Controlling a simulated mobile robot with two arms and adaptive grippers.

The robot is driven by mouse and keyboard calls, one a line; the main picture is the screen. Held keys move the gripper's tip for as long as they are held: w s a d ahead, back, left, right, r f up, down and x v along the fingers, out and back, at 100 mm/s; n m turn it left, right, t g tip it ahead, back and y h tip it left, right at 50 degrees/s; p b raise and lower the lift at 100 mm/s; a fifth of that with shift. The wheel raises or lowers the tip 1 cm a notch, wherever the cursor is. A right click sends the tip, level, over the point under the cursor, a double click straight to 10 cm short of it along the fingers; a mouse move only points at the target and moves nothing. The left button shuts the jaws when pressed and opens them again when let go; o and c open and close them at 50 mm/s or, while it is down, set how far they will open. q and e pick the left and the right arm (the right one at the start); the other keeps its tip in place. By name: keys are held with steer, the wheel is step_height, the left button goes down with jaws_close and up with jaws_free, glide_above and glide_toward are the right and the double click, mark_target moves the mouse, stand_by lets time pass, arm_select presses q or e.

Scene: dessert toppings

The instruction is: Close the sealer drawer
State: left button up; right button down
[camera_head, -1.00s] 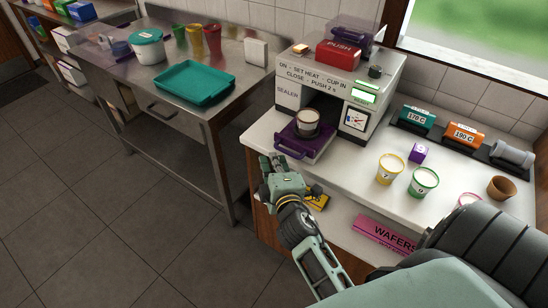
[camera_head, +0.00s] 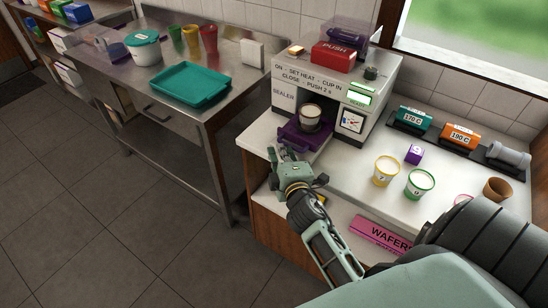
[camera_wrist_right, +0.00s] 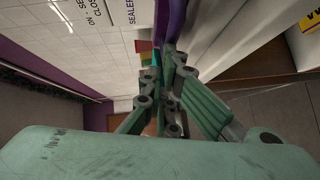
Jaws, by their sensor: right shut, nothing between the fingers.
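The sealer (camera_head: 323,85) is a light grey machine on the white counter. Its purple drawer (camera_head: 302,134) sticks out of the front opening, partly open, with a pale cup (camera_head: 310,114) standing in it. My right gripper (camera_head: 284,152) is shut and empty at the drawer's front, by the handle. In the right wrist view the closed fingers (camera_wrist_right: 166,62) point at a purple part of the drawer (camera_wrist_right: 170,18) and appear to touch or nearly touch it. The fingers partly hide the drawer front in the head view. My left gripper is out of view.
A yellow-rimmed cup (camera_head: 385,171) and a green-rimmed cup (camera_head: 419,184) stand on the counter right of the drawer, near a small purple block (camera_head: 414,154). A pink wafers box (camera_head: 380,236) lies below. A steel table with a teal tray (camera_head: 189,84) stands at left.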

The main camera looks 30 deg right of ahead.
mark_target(302, 131)
steer(key=w+d, duration=0.1)
steer(key=d, duration=0.2)
steer(key=w+d, duration=0.2)
steer(key=d, duration=0.2)
steer(key=w+d, duration=0.1)
steer(key=d, duration=0.3)
steer(key=shift+w+d, duration=0.15)
steer(key=shift+w, duration=0.15)
steer(key=shift+d, duration=0.2)
steer(key=shift+r, duration=0.2)
steer(key=shift+p, duration=0.3)
